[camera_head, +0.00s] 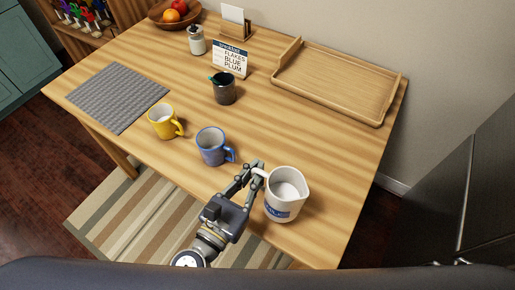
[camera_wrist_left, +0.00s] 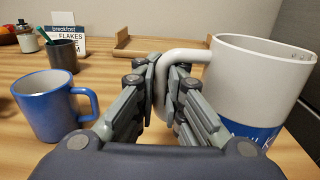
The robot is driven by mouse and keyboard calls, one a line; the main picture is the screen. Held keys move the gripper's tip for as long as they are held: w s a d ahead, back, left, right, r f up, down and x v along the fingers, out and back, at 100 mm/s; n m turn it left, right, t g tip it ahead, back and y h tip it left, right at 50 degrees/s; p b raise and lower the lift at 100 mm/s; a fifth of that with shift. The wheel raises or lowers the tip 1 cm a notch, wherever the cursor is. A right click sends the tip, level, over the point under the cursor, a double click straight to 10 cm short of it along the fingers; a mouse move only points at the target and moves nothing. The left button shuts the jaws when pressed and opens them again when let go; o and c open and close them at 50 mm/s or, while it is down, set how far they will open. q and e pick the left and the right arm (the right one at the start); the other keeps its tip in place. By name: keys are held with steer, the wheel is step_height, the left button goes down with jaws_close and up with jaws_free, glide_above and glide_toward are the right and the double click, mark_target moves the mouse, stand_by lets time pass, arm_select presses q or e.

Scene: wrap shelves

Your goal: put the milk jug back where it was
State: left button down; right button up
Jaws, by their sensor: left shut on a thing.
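The milk jug (camera_head: 286,194) is white with a blue label and stands near the front right edge of the wooden table. It fills the right side of the left wrist view (camera_wrist_left: 250,80). My left gripper (camera_head: 257,169) is shut on the jug's handle, as the left wrist view also shows (camera_wrist_left: 166,85). I cannot tell whether the jug touches the table. My right gripper is not in view.
A blue mug (camera_head: 212,146) stands just left of the jug, and a yellow mug (camera_head: 163,121) is beyond it. A dark cup (camera_head: 223,88), a sign (camera_head: 231,59) and a wooden tray (camera_head: 318,91) stand farther back. A grey mat (camera_head: 119,97) lies at left.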

arm_select(q)
steer(key=w+f, duration=0.1)
steer(key=w, duration=0.2)
steer(key=w+f+b, duration=0.1)
steer(key=w, duration=0.2)
steer(key=w+f, duration=0.1)
steer(key=w, duration=0.2)
steer(key=shift+a+f, duration=0.1)
steer(key=shift+f, duration=0.25)
steer(key=shift+f+b, duration=0.3)
steer(key=shift+f, duration=0.1)
steer(key=c, duration=1.7)
jaws_free()
